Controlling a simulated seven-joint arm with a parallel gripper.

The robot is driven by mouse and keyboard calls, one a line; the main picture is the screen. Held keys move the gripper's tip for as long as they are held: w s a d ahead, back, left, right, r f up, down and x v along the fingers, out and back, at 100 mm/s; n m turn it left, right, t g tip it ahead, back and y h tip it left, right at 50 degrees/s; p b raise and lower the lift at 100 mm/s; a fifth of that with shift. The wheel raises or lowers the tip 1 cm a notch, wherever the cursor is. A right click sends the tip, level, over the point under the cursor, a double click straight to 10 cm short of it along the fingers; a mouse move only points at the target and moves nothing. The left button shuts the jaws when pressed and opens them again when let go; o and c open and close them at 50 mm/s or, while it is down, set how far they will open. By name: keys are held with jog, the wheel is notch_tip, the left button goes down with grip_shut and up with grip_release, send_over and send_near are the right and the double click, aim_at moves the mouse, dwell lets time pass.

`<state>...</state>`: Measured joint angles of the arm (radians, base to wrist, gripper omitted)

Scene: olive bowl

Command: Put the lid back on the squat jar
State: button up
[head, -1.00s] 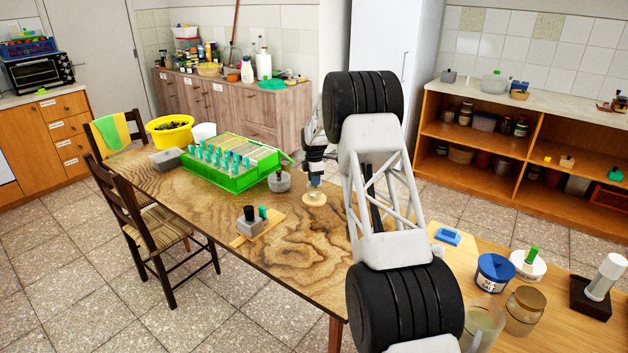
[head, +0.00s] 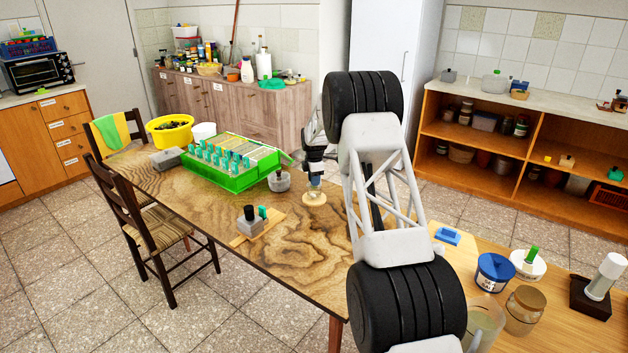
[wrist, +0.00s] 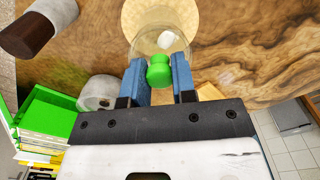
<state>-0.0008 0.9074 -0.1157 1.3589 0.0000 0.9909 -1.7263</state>
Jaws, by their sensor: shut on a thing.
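My gripper (wrist: 160,74) has its blue fingers on both sides of a green knob (wrist: 159,70) and is shut on it. A clear rounded piece (wrist: 141,44), which looks like a glass lid, shows around the knob, with a small white spot in it. Beyond it is a round pale wooden disc (wrist: 163,10) on the table. In the head view my gripper (head: 315,182) is just above this disc (head: 314,198). I cannot tell whether the clear piece touches anything below. I cannot clearly make out the squat jar.
A green crate with teal pegs (head: 230,180) and a grey knobbed piece (head: 279,182) stand left of my gripper. A grey block with a black cylinder (head: 249,224) sits on a board nearer. The wooden table's front (head: 310,255) is clear. Several containers stand on the right table.

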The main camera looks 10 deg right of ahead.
dwell(0.8)
jog(key=o, duration=1.5)
jog(key=shift+c, duration=0.2)
jog(key=shift+r, duration=0.1)
jog(key=shift+r, duration=3.4)
jog(key=shift+c, duration=0.4)
grip_shut()
